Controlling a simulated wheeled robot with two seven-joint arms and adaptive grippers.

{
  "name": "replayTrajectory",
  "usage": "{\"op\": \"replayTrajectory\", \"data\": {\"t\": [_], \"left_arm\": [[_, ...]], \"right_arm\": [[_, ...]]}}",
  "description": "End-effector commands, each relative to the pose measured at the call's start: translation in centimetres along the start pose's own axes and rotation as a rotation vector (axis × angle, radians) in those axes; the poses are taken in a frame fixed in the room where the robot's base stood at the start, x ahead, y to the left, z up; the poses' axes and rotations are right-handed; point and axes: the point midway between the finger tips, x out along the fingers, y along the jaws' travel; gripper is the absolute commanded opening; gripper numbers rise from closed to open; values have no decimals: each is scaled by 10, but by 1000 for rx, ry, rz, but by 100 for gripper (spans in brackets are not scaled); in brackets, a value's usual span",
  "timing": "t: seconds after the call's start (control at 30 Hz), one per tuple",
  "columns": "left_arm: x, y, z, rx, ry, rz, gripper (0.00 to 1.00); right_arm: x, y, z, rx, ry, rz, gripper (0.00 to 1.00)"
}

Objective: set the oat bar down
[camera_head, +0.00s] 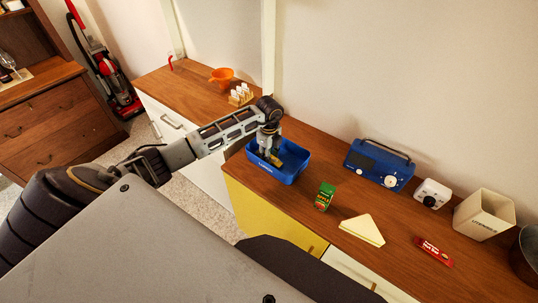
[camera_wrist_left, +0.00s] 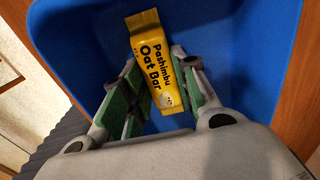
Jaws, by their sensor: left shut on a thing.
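The oat bar (camera_wrist_left: 157,62) is a yellow packet with dark lettering, seen in the left wrist view between the green-padded fingers. My left gripper (camera_wrist_left: 155,75) is shut on it. In the head view, my left gripper (camera_head: 268,153) points down into an open blue bin (camera_head: 290,178) on the wooden counter. The bin's blue walls and floor (camera_wrist_left: 90,25) surround the bar in the wrist view. I cannot tell whether the bar touches the bin floor. My right gripper is not in view.
Right of the bin on the counter (camera_head: 290,215) are a green carton (camera_head: 325,195), a sandwich wedge (camera_head: 362,230) and a red bar (camera_head: 434,251). Behind them stand a blue radio (camera_head: 380,163), a white device (camera_head: 432,193) and a utensil holder (camera_head: 484,215). An orange cup (camera_head: 221,76) stands left.

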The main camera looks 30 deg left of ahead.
Motion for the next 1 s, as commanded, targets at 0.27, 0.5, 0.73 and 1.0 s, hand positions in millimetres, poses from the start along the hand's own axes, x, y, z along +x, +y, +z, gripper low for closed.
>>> {"op": "replayTrajectory", "data": {"t": [0.27, 0.5, 0.73, 1.0], "left_arm": [[3, 0, 0, 0, 0, 0, 6], [2, 0, 0, 0, 0, 0, 51], [2, 0, 0, 0, 0, 0, 51], [-6, 0, 0, -1, 0, -2, 51]], "right_arm": [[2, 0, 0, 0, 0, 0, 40], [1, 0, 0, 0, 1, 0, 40], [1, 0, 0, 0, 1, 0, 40], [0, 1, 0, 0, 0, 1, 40]]}}
